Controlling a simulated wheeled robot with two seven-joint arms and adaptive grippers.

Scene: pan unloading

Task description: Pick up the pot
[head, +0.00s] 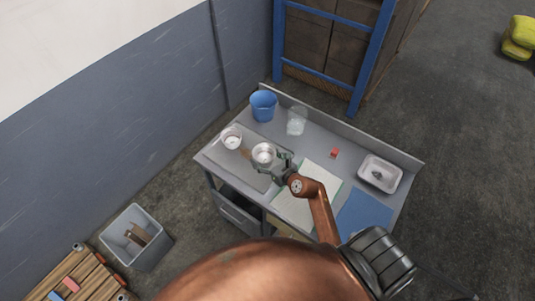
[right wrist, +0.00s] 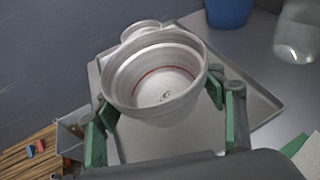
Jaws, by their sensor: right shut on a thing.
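A silvery round pot (head: 263,153) with a reddish line inside is between the fingers of my right gripper (head: 273,163). In the right wrist view the pot (right wrist: 155,85) fills the middle, and the green finger pads stand on either side of it. The right gripper is shut on the pot, which looks upright over a grey tray (right wrist: 262,103). I cannot tell whether the pot touches the tray. A second, similar pot (head: 231,138) stands to its left, partly hidden behind it in the wrist view (right wrist: 141,27). My left gripper is not in view.
A blue bucket (head: 263,105) and a clear glass container (head: 297,121) stand at the table's back. A small red block (head: 334,153), a white tray (head: 380,174) and a blue mat (head: 364,213) lie to the right. A grey bin (head: 136,237) stands on the floor.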

